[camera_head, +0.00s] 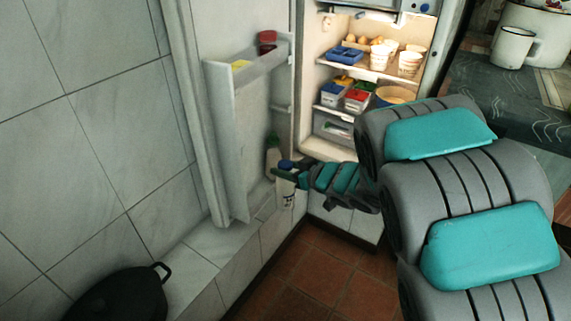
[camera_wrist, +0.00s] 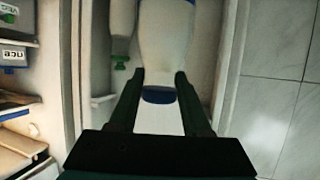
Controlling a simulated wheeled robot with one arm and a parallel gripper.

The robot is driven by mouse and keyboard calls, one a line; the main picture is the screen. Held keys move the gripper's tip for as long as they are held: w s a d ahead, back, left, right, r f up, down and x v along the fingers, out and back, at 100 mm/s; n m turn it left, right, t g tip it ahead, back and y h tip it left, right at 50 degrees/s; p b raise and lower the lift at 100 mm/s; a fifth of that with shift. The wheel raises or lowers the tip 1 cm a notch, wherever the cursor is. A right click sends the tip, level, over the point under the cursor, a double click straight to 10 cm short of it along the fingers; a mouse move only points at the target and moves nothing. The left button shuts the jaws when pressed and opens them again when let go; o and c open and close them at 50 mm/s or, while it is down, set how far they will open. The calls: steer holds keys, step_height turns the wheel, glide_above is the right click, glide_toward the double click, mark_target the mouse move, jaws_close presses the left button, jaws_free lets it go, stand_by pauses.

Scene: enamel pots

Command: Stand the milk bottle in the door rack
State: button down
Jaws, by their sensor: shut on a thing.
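The milk bottle (camera_head: 286,193) is white with a blue cap and stands roughly upright at the lower door rack (camera_head: 240,217). My gripper (camera_head: 287,172) is shut on it near the top, just below the cap. In the wrist view the two dark fingers of my gripper (camera_wrist: 158,80) lie on either side of the milk bottle (camera_wrist: 166,40), with the blue cap between them. I cannot tell whether the bottle's base touches the rack floor.
A green-capped bottle (camera_head: 272,158) stands beside it in the door; it also shows in the wrist view (camera_wrist: 121,30). An upper door shelf (camera_head: 245,75) holds a red-lidded jar (camera_head: 267,42). Fridge shelves with tubs (camera_head: 357,99) are right. A black pot (camera_head: 122,295) sits front left.

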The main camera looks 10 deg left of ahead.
steer(key=shift+r+p, duration=0.25)
steer(key=shift+p, duration=0.1)
steer(key=shift+w+a+p, duration=0.65)
steer(key=shift+w+a, duration=1.25)
steer(key=shift+a, duration=3.65)
steer(key=shift+f+b, duration=1.05)
steer(key=shift+f, duration=1.25)
steer(key=shift+a, duration=0.1)
steer(key=shift+c, duration=1.4)
jaws_free()
steer(key=shift+s, duration=0.1)
